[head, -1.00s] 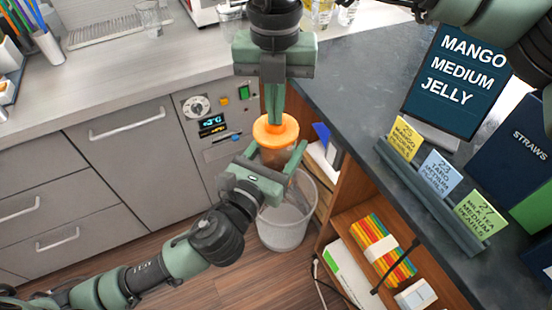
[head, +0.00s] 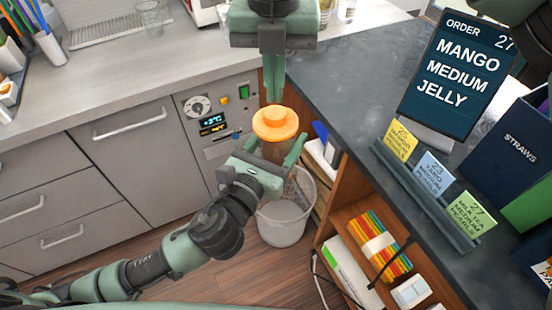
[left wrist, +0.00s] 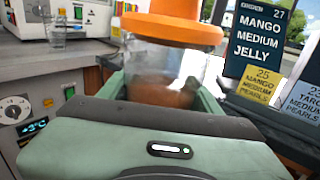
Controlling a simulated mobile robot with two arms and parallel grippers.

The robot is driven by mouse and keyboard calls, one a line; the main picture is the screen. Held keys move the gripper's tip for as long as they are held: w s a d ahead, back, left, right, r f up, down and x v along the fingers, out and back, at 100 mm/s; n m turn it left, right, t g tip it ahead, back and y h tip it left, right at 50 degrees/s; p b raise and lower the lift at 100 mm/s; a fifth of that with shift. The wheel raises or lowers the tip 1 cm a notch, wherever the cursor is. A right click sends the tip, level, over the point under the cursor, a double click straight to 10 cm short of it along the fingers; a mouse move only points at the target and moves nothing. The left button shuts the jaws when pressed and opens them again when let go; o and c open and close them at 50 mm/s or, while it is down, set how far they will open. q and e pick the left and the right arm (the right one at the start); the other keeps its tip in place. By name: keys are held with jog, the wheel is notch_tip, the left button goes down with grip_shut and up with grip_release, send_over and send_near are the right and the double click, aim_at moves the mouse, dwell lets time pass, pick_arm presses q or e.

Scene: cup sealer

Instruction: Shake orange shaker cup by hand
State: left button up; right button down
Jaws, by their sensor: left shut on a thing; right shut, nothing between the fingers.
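The shaker cup has an orange lid (head: 275,124) with a round cap on top and a clear body. In the left wrist view its clear body (left wrist: 165,82) holds brownish liquid under the orange lid. My left gripper (head: 277,158) is shut around the cup's body and holds it upright in the air, in front of the counter. My right gripper (head: 273,98) points down from the top of the head view. Its fingers are together and empty, just above the cap.
A clear bin (head: 284,222) stands on the floor below the cup. The dark counter (head: 345,90) to the right carries an order sign (head: 452,72), several label cards and a straws box (head: 520,140). Grey cabinets (head: 122,150) are at the left.

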pick_arm(q)
jog(key=shift+f+b, duration=0.45)
jog(key=shift+b, duration=0.1)
pick_arm(e)
notch_tip(320, 180, up, 12)
